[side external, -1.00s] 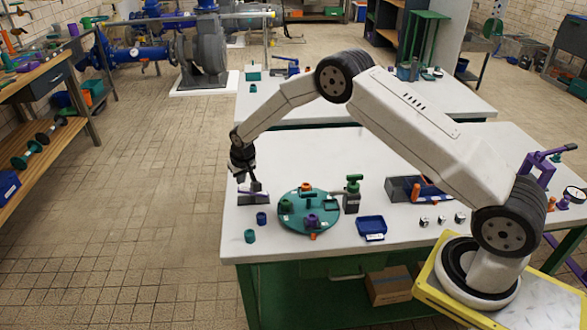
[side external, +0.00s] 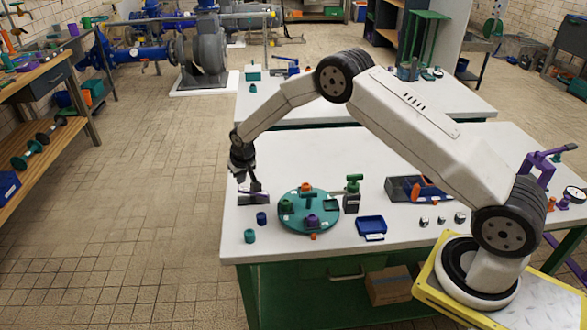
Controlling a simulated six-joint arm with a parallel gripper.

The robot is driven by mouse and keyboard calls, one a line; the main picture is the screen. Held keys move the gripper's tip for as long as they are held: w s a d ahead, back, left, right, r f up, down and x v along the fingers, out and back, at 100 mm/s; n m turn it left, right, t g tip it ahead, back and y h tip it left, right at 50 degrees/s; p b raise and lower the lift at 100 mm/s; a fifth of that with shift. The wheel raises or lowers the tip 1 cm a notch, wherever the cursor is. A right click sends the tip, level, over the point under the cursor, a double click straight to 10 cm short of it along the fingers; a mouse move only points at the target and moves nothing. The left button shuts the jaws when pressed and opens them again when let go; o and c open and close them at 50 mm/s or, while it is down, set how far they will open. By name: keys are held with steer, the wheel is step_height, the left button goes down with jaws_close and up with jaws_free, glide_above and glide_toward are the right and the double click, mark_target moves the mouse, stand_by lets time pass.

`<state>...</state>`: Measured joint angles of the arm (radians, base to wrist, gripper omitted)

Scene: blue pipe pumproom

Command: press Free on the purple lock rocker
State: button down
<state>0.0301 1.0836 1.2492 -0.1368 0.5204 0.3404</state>
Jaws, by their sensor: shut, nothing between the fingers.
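The purple lock rocker (side external: 246,198) sits on a dark base near the left edge of the white table, left of the round green plate. It is small here, and its markings cannot be read. My gripper (side external: 257,187) is shut and empty. It points down at the rocker, with its fingertips at or just over the rocker's right part. I cannot tell whether they touch it. The gripper partly hides the rocker.
The round green plate (side external: 290,222) with several small parts stands close on the right. A blue cylinder (side external: 261,218) and a green one (side external: 249,236) stand in front. A blue tray (side external: 371,226) lies farther right. The table behind the rocker is clear.

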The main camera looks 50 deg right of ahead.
mark_target(243, 189)
steer(key=shift+f, duration=2)
stand_by(0.6)
steer(key=shift+r, duration=4.3)
steer(key=shift+r, duration=0.1)
steer(key=shift+s+r, duration=0.1)
steer(key=shift+s, duration=0.1)
steer(key=s+a+r+n, duration=0.1)
steer(key=s+r, duration=0.1)
steer(key=s, duration=0.9)
steer(key=s+a+r+n, duration=0.1)
steer(key=s+r, duration=0.2)
steer(key=s, duration=0.7)
steer(key=s+a+r+n, duration=0.1)
steer(key=s+r, duration=0.2)
steer(key=s, duration=0.8)
steer(key=shift+s+r+g+y, duration=0.25)
steer(key=shift+s+g+y, duration=0.05)
steer(key=shift+s+y, duration=0.1)
